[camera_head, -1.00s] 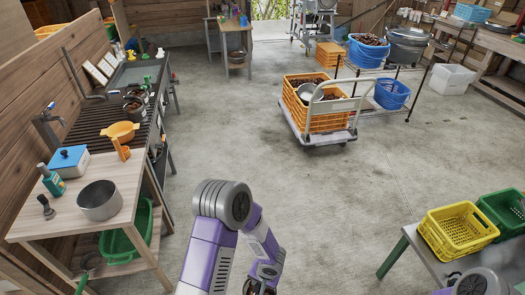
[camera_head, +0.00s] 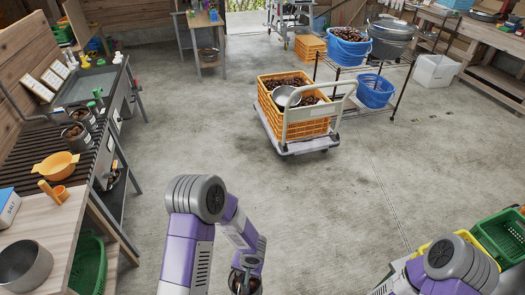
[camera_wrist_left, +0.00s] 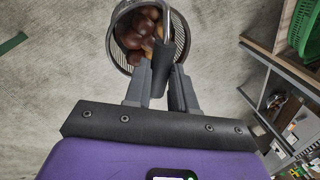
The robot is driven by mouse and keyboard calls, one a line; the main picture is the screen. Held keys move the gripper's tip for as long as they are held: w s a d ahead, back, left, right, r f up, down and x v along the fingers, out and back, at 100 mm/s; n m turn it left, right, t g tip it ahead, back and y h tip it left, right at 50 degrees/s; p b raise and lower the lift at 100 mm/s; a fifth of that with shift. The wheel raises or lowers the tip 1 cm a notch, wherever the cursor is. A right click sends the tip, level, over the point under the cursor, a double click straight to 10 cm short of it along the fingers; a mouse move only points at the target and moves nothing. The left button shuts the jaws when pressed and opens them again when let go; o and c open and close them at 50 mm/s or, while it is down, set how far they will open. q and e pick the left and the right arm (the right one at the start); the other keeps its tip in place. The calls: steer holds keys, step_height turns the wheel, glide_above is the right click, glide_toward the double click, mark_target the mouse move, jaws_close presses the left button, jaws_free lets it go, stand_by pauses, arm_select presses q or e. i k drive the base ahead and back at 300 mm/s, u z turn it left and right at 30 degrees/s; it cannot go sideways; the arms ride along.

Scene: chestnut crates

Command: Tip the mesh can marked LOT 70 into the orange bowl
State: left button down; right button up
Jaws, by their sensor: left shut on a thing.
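My left gripper (camera_head: 246,272) shows at the lower middle of the head view, over the floor. In the left wrist view its fingers (camera_wrist_left: 160,84) are shut on the dark handle of a mesh can (camera_wrist_left: 182,40) holding brown chestnuts (camera_wrist_left: 140,28). No marking on this can is readable. The orange bowl (camera_head: 56,167) sits on the left counter, well to the left of the gripper and apart from it. Two more containers with dark contents (camera_head: 75,136) stand behind the bowl. My right arm shows at the lower right; its gripper is out of view.
A steel pot (camera_head: 24,265), a blue-and-white box (camera_head: 8,205) and an orange handled tool (camera_head: 52,192) are on the counter. A green basket (camera_head: 88,265) is beneath it. A cart with orange crates (camera_head: 305,128) stands ahead. Open concrete floor lies between.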

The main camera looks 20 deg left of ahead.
mark_target(57, 166)
steer(key=u, duration=0.1)
steer(key=i, duration=1.15)
steer(key=u, duration=0.35)
steer(key=i, duration=1.05)
steer(key=u, duration=0.7)
steer(key=i, duration=0.8)
steer(key=u, duration=1.3)
steer(key=i, duration=0.5)
steer(key=u, duration=0.85)
steer(key=i, duration=0.35)
steer(key=u, duration=0.25)
